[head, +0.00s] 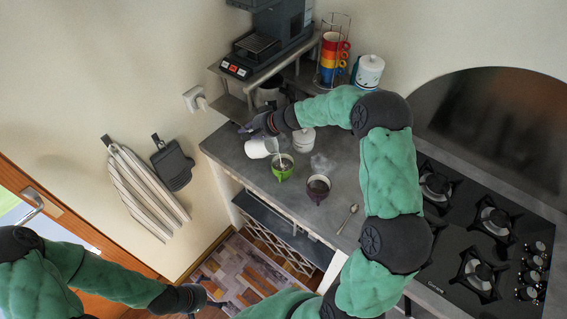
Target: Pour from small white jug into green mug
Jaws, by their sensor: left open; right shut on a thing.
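The small white jug (257,148) is in my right gripper (268,137), at the left part of the grey counter. It looks tilted, with its right side close to the green mug. The green mug (281,173) stands upright on the counter just below and right of the jug. Something pale shows at the mug's mouth; whether it is liquid from the jug I cannot tell. My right gripper's fingers are partly hidden by its own dark wrist. My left gripper (208,301) is open and empty, low over the floor, away from the counter.
A purple mug (317,190) with dark contents, a clear glass (322,163), a white lidded pot (304,140) and a spoon (347,219) are near the green mug. A coffee machine (270,45) and stacked coloured cups (331,57) stand behind. A gas hob (480,235) is at right.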

